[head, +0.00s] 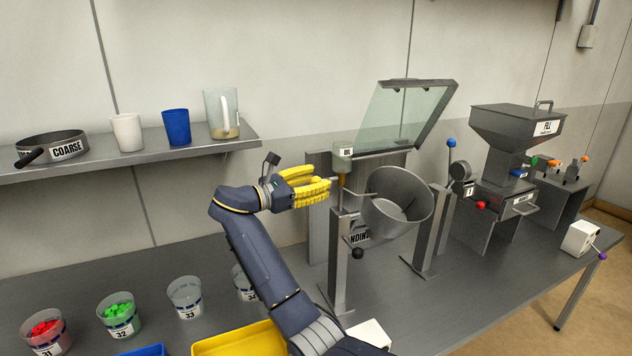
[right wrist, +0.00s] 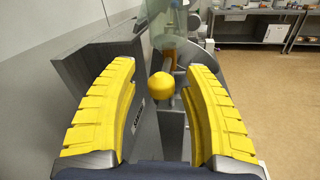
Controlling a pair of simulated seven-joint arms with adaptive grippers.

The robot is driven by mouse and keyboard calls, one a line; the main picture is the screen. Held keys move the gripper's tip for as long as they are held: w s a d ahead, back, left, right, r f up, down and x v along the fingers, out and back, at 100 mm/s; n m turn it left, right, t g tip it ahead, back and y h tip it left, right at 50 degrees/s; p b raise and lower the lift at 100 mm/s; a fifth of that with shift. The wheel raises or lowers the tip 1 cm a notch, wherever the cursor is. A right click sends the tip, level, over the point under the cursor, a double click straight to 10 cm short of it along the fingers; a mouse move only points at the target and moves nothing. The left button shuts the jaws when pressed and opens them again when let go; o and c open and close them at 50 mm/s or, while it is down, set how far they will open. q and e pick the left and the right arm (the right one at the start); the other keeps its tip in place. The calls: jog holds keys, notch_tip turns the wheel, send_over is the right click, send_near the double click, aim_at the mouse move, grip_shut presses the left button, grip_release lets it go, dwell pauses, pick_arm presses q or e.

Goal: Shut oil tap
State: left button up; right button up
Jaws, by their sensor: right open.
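The oil tap's round yellow knob (right wrist: 162,86) shows in the right wrist view, between the two yellow fingers and a little beyond them. My right gripper (right wrist: 165,75) is open, with a finger on each side of the knob and no clear contact. My left gripper is not in view.
A tilted steel drum (head: 397,207) and raised clear hood (head: 405,113) stand right of the gripper. A shelf (head: 240,140) with cups and a jug is behind at left. Numbered cups (head: 120,315) and a yellow tray (head: 240,343) are on the front left of the table.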

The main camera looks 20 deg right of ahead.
jog(key=s+a, duration=0.1)
jog(key=a, duration=0.6)
jog(key=shift+s+a, duration=0.2)
jog(key=shift+s, duration=0.05)
